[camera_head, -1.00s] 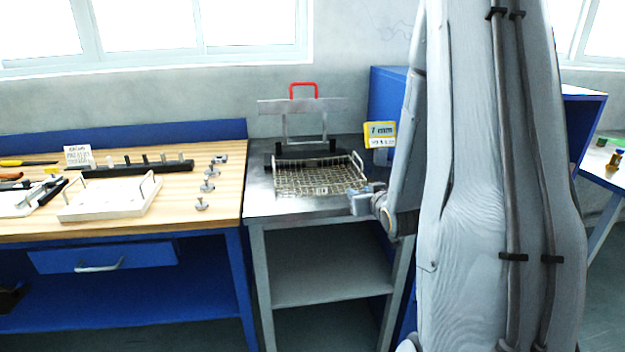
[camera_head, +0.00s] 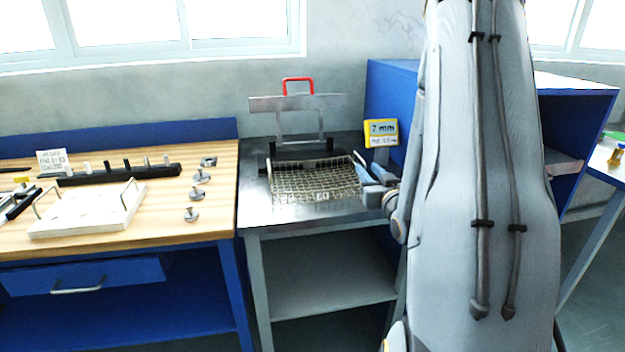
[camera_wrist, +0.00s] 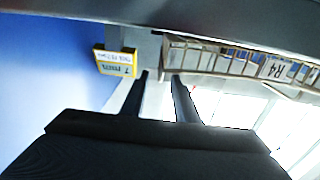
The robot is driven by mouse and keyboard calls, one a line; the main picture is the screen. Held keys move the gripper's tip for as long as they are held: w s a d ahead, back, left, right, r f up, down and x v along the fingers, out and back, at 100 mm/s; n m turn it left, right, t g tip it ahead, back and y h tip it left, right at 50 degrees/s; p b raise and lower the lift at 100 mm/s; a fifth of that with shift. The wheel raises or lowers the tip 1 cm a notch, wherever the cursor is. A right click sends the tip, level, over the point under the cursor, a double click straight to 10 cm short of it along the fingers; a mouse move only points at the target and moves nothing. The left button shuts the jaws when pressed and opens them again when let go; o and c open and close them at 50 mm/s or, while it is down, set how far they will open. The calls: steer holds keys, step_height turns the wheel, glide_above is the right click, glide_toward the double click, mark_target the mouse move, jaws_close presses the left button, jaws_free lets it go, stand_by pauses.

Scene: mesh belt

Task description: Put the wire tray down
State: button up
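The wire tray (camera_head: 290,190) is a shallow mesh basket on the metal-topped stand (camera_head: 262,222), in front of the red-handled frame. My gripper (camera_head: 374,172) is at the tray's right side, close to its edge in the head view. In the wrist view its two fingers (camera_wrist: 160,82) stand apart with nothing between them. The tray's wire side (camera_wrist: 205,58), with an R4 label, shows beyond the fingertips to the upper right. Whether a finger touches the tray I cannot tell.
The red-handled metal frame (camera_head: 298,104) stands behind the tray. A yellow 7 mm sign (camera_head: 381,132) is at the back right, by a blue cabinet (camera_head: 390,80). A wooden bench (camera_head: 160,215) with a white tray (camera_head: 70,222) and small metal parts is on the left.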

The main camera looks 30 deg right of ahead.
mark_target(365, 164)
steer(key=x, duration=0.1)
steer(key=p+x, duration=0.1)
steer(key=x, duration=0.3)
steer(key=shift+w+r+p, duration=0.1)
steer(key=shift+r+p, duration=0.3)
steer(key=shift+w+d, duration=0.1)
steer(key=shift+w, duration=0.4)
jaws_close()
stand_by(0.6)
